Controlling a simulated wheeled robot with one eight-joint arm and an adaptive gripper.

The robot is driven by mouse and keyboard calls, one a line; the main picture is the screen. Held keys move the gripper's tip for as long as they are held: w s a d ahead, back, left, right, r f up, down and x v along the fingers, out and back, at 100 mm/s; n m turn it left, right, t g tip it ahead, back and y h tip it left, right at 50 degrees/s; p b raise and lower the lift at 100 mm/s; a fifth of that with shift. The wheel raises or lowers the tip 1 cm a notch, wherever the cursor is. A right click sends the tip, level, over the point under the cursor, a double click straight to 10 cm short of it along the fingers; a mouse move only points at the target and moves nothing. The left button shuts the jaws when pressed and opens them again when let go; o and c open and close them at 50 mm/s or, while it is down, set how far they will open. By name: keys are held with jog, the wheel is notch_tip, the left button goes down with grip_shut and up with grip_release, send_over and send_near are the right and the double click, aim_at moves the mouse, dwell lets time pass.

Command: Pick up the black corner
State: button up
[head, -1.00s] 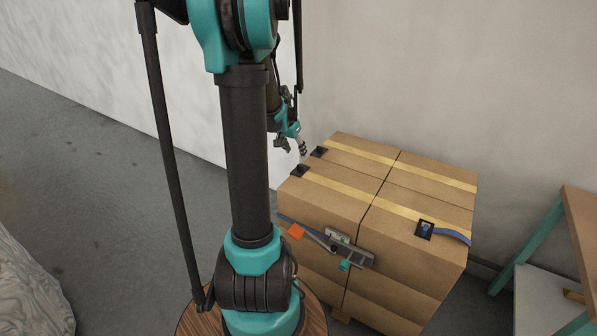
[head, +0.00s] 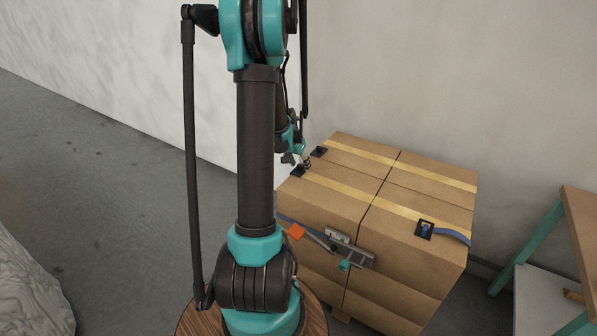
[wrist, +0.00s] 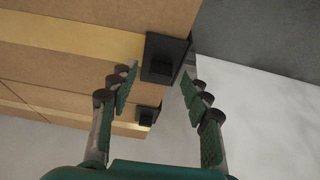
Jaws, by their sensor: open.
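Two black corners sit on the left top edge of the cardboard boxes, at the ends of the yellow tape strips. The nearer black corner (head: 299,171) is partly beside my gripper's tip in the head view. In the wrist view a black corner (wrist: 164,58) lies ahead, between and just beyond my fingertips. The farther black corner (head: 319,152) is at the back; a second corner (wrist: 147,115) also shows lower in the wrist view. My gripper (wrist: 159,80) is open and empty, its fingers on either side of the larger-looking corner. Contact cannot be told.
The stacked boxes (head: 420,240) stand by the wall. A black corner with a blue strap (head: 425,230) is at the right front edge. A metal ratchet (head: 350,250) and an orange tag (head: 296,231) are on the front side. A shelf (head: 575,215) stands at right.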

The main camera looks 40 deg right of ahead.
jog(key=shift+c, duration=0.6)
jog(key=c, duration=0.9)
jog(key=shift+r, duration=0.1)
